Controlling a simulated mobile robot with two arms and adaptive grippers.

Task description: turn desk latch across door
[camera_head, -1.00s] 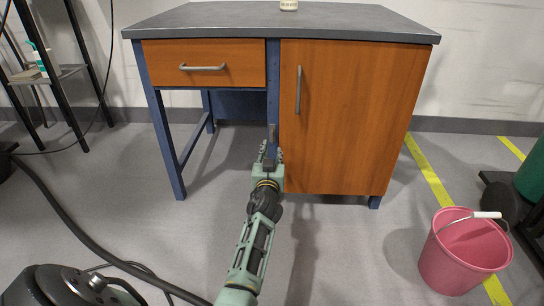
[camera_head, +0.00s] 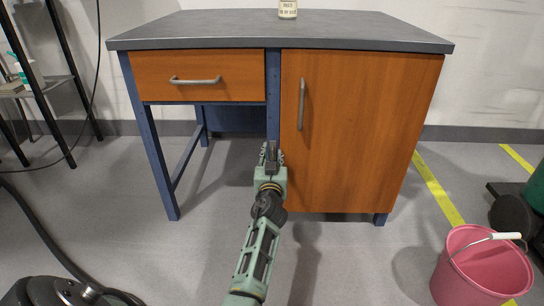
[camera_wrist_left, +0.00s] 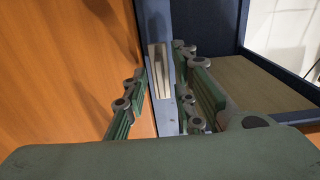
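The desk (camera_head: 190,78) has a wooden door (camera_head: 350,130) on its right side, which is closed. The desk latch (camera_wrist_left: 158,72) is a small pale metal bar, upright along the blue post (camera_wrist_left: 155,20) beside the door. In the head view the latch is small and partly hidden by my gripper. My left gripper (camera_head: 271,156) is at the post, level with the lower half of the door. In the left wrist view its two fingers (camera_wrist_left: 160,65) are apart, one on each side of the latch, with gaps visible. My right gripper is not in view.
A pink bucket (camera_head: 470,278) stands on the floor at the lower right. A dark machine with a hose (camera_head: 60,292) is at the lower left. A shelf rack (camera_head: 45,85) stands at the far left. A small jar (camera_head: 288,9) is on the desktop. The floor before the door is clear.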

